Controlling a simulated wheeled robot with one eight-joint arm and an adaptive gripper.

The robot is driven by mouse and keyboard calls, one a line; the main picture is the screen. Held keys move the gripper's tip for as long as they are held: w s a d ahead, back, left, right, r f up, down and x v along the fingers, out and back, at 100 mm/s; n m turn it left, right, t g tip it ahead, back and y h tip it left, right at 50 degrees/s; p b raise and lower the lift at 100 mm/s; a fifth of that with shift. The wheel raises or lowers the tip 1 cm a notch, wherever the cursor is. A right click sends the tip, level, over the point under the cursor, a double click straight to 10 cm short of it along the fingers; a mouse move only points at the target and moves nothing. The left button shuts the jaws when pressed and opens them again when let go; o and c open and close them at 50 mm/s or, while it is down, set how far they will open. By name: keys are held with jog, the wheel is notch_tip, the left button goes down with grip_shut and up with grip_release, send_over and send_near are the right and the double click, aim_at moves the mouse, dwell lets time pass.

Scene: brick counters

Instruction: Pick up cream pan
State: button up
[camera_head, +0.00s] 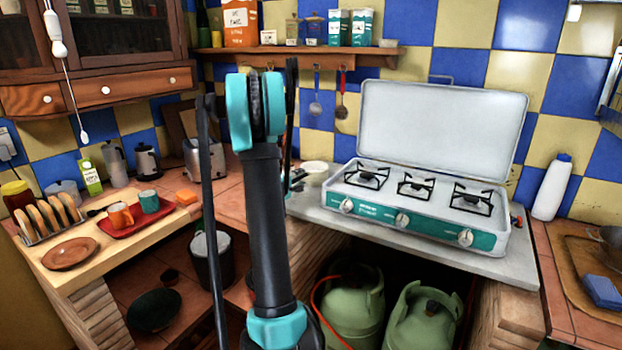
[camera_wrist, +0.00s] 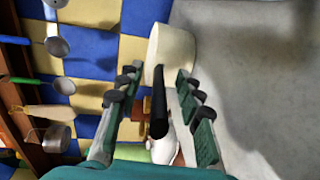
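The cream pan (camera_head: 315,168) sits on the grey slab beside the stove's left end, partly hidden behind my arm in the head view. In the wrist view the pan's pale side (camera_wrist: 172,48) is just beyond my fingertips, and its black handle (camera_wrist: 159,108) points back between my fingers. My gripper (camera_wrist: 159,76) is open, with a finger on each side of the handle and gaps visible on both sides. In the head view my gripper is mostly hidden by my arm.
A white stove (camera_head: 425,205) with its lid up stands right of the pan. Utensils hang from a wooden shelf (camera_head: 300,55) on the tiled wall behind. A toaster (camera_head: 204,158) and a red tray (camera_head: 128,222) are left. Green gas bottles (camera_head: 352,305) stand below.

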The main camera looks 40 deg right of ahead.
jog(key=shift+c, duration=0.5)
grip_shut()
